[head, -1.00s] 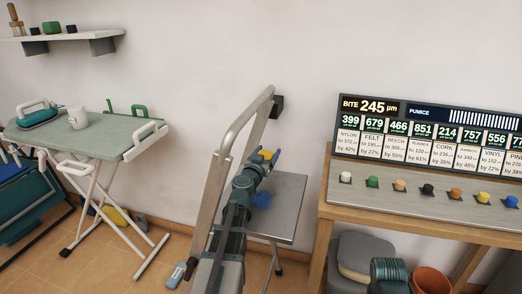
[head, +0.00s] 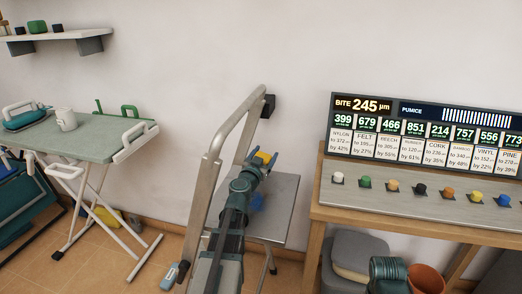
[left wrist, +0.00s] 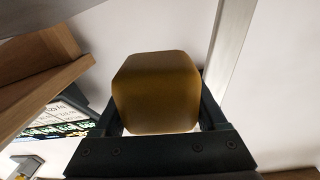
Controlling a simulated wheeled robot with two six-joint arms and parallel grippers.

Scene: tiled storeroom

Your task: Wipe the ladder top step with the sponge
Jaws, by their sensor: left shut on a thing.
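The stepladder's silver hoop rail (head: 212,190) rises in the middle of the head view. Its flat grey top step (head: 281,205) lies beyond my left arm, which hides part of it. A blue patch (head: 257,202) shows on the step beside my arm. My left gripper (head: 262,161) is shut on the yellow sponge (head: 264,156), over or near the step's far left part; I cannot tell whether they touch. In the left wrist view the sponge (left wrist: 157,92) looks brownish yellow and fills the space between the fingers. My right gripper is out of view.
A wooden table (head: 316,200) with a sample display board (head: 430,130) and coloured knobs stands at right. A grey bin (head: 357,255) and pots are under it. The rail stands close to my arm.

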